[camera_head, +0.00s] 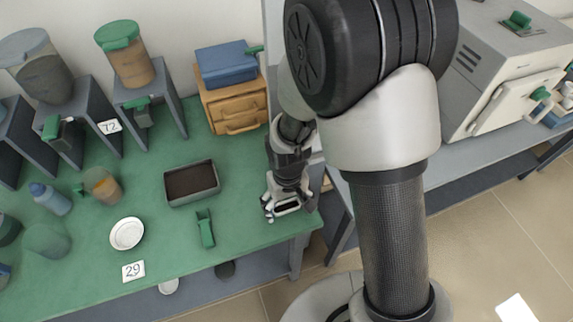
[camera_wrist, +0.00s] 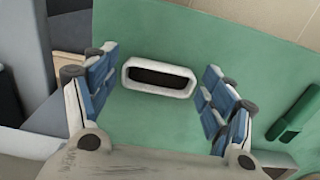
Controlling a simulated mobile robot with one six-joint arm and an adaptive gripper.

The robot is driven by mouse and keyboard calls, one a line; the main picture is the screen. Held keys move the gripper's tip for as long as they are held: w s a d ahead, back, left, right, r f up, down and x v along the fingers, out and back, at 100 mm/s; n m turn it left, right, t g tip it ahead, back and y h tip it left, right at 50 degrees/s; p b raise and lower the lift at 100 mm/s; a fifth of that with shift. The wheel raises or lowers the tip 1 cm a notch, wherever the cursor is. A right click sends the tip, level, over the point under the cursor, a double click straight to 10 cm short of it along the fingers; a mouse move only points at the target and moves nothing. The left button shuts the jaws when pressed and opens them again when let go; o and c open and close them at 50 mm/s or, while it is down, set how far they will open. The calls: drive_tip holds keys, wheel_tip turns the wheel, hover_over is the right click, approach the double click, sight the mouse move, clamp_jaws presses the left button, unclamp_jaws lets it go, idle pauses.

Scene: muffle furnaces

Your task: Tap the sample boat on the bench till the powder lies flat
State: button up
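The sample boat (camera_wrist: 160,91) is a small white oblong dish with dark powder (camera_wrist: 160,76) inside. It is on the green bench (camera_wrist: 120,25) between my fingers in the wrist view. Whether the powder lies flat is too small to tell. My gripper (camera_wrist: 158,68) is open, with blue-padded fingers at both ends of the boat and green bench showing in the gaps. In the head view my gripper (camera_head: 284,198) points down near the bench's right front corner, and the boat is partly hidden there by the fingers.
A green clip-like tool (camera_head: 206,229), a grey tray of dark material (camera_head: 177,200) and a white dish (camera_head: 127,234) lie left of my gripper. A wooden drawer box (camera_head: 233,107) stands behind. A furnace (camera_head: 490,75) is on the right-hand table. The bench edge is close.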

drive_tip(key=shift+o, duration=1.1)
wheel_tip(320, 180, up, 12)
drive_tip(key=s+d+r+m+t, duration=0.1)
drive_tip(key=s+d+r+t, duration=0.1)
drive_tip(key=s+d+r, duration=0.3)
drive_tip(key=s+d+r+m+t, duration=0.2)
drive_tip(key=s+d+r, duration=0.3)
drive_tip(key=s+r, duration=0.3)
wheel_tip(320, 180, up, 3)
drive_tip(key=shift+d+f+t, duration=0.1)
drive_tip(key=shift+d+t, duration=0.2)
drive_tip(key=shift+d, duration=0.05)
drive_tip(key=shift+c, duration=0.2)
